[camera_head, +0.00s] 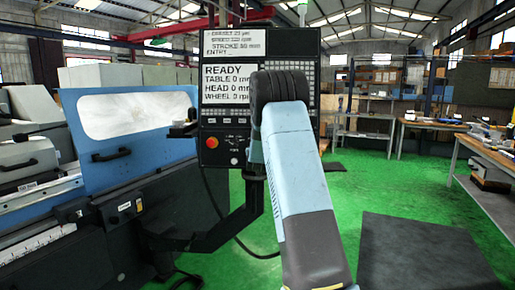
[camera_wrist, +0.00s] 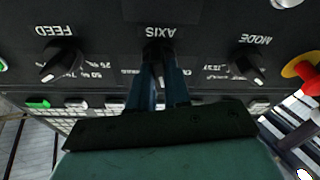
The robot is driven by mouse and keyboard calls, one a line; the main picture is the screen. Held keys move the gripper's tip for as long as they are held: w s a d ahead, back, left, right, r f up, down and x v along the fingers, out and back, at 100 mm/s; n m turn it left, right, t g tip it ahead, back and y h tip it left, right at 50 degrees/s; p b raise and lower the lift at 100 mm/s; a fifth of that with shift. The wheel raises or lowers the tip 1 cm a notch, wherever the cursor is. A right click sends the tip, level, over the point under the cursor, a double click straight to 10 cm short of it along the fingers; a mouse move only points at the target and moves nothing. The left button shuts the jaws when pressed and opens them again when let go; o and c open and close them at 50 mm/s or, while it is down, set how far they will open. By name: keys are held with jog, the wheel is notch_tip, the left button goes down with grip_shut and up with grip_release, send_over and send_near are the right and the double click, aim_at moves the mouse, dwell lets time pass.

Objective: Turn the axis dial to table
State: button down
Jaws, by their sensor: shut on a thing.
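The axis dial (camera_wrist: 158,50) is a dark knob under the upside-down AXIS label in the wrist view. My gripper (camera_wrist: 160,62) is shut on it, with one blue finger at each side. The fingers and wrist hide most of the dial and its printed positions, so I cannot tell which one it points to. In the head view my arm hides the dial and my gripper. The control panel (camera_head: 221,166) stands upright there, its screen (camera_head: 227,83) showing READY and zero values for table, head and wheel.
The FEED dial (camera_wrist: 61,67) and MODE dial (camera_wrist: 248,70) flank the axis dial in the wrist view. A red emergency stop (camera_wrist: 301,70) on a yellow ring sits near MODE. The blue grinder guard (camera_head: 140,135) is left of the panel. Green floor (camera_head: 410,188) is open to the right.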

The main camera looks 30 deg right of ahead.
jog(key=shift+a+f+m+h, duration=0.15)
jog(key=shift+m+h, duration=0.15)
jog(key=shift+m, duration=1.5)
jog(key=c, duration=1.1)
grip_release()
jog(key=v, duration=1.3)
jog(key=shift+s+a, duration=0.25)
jog(key=shift+s, duration=0.05)
jog(key=shift+r, duration=0.2)
